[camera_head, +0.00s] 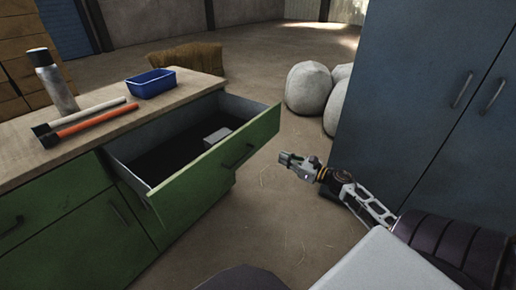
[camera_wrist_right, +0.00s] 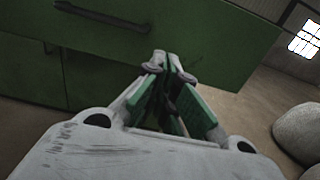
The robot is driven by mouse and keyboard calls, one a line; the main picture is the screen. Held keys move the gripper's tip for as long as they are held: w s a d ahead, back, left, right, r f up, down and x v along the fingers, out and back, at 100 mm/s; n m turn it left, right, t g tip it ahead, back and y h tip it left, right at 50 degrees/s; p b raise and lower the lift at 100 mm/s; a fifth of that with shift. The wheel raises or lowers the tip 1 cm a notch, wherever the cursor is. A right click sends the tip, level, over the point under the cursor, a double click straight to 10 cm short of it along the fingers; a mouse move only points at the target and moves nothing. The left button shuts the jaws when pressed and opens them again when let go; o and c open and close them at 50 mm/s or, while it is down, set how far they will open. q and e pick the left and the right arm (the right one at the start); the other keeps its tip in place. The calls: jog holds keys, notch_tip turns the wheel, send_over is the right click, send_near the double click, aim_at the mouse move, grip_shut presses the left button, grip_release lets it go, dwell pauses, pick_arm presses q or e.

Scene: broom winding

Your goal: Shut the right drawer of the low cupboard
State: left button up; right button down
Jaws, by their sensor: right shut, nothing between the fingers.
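The low cupboard (camera_head: 65,205) is green with a wooden top, on the left of the head view. Its right drawer (camera_head: 210,175) is pulled well out, with a dark interior and a dark bar handle (camera_head: 238,157) on its green front. A small grey box (camera_head: 217,136) lies inside. My right gripper (camera_head: 298,164) is shut and empty, to the right of the drawer front and apart from it in the head view. In the right wrist view, the fingertips (camera_wrist_right: 169,66) point toward the green drawer front (camera_wrist_right: 215,35); whether they touch it I cannot tell. My left gripper is out of view.
A tall blue-grey cabinet (camera_head: 420,90) stands at the right. Pale sacks (camera_head: 309,87) lie behind. Floor (camera_head: 275,215) is clear between drawer and cabinet.

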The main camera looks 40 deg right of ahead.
aim_at(258, 147)
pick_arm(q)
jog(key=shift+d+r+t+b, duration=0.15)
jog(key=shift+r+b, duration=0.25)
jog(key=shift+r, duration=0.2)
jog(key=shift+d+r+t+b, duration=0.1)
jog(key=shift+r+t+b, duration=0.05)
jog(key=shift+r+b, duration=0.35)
pick_arm(e)
jog(key=shift+x, duration=6.5)
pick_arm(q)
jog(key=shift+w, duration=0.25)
pick_arm(e)
jog(key=shift+w, duration=0.1)
